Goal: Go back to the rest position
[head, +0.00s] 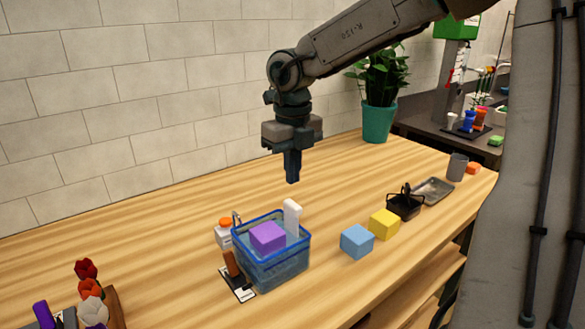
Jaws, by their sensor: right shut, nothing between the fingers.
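My right gripper (292,168) points straight down above the wooden table (190,220). Its fingers are shut together with nothing between them. It hangs above and a little behind a blue-rimmed, see-through bin (275,270), clear of it. A purple block (267,237) and a white upright piece (292,216) are in the bin. My right arm reaches in from the upper right. My left gripper is not in view.
A blue cube (357,241) and a yellow cube (384,223) stand right of the bin, then a black basket (404,206) and a grey tray (434,191). A potted plant (379,120) stands at the back. Flowers (90,288) are at front left. The table's back left is clear.

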